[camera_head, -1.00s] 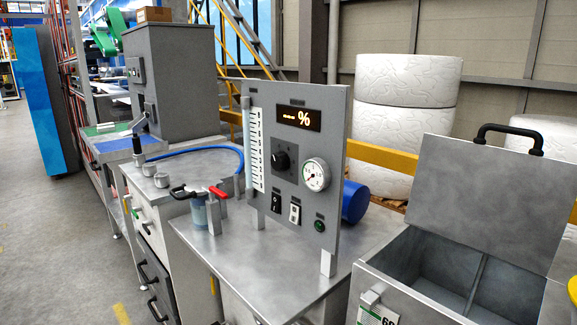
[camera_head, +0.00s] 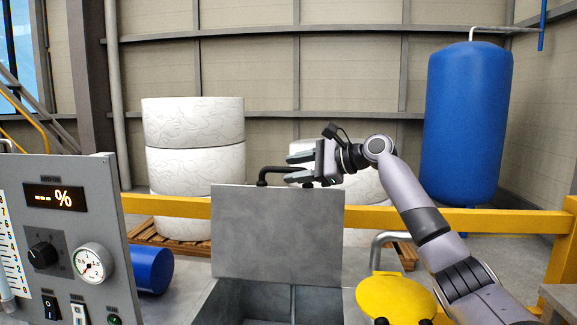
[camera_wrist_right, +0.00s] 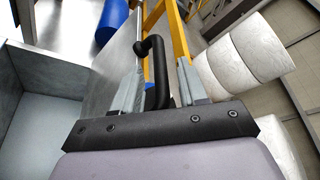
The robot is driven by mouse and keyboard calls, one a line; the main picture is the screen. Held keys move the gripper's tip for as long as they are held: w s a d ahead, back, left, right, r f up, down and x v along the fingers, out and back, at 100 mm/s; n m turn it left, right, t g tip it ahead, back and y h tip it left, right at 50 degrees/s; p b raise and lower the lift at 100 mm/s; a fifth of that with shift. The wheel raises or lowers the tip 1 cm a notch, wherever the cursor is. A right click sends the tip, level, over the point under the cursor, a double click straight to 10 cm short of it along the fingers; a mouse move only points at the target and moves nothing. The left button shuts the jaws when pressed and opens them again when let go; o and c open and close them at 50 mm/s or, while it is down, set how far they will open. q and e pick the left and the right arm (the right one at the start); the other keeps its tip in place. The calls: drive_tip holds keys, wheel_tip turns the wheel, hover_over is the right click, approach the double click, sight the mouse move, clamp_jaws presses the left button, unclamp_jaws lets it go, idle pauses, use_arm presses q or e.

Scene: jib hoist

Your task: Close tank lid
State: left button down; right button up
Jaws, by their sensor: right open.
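The tank lid (camera_head: 277,235) is a grey metal plate standing upright, open, at the back of the grey tank (camera_head: 232,303). A black handle (camera_head: 270,170) sits on the lid's top edge. My right gripper (camera_head: 290,170) is open at the handle's right part, its fingers pointing left. In the right wrist view, the black handle (camera_wrist_right: 157,82) lies between the two spread fingers of the gripper (camera_wrist_right: 160,85). Whether a finger touches it I cannot tell. The tank (camera_wrist_right: 42,100) shows open at left there. My left gripper is not in view.
A grey control panel (camera_head: 70,235) stands at left, with a blue cylinder (camera_head: 152,268) behind it. A yellow rail (camera_head: 510,218) runs behind the tank. A round yellow cover (camera_head: 395,297) lies to the right. White wrapped rolls (camera_head: 195,160) and a blue vessel (camera_head: 465,125) stand behind.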

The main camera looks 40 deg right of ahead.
drive_tip(key=shift+x, duration=0.8)
clamp_jaws()
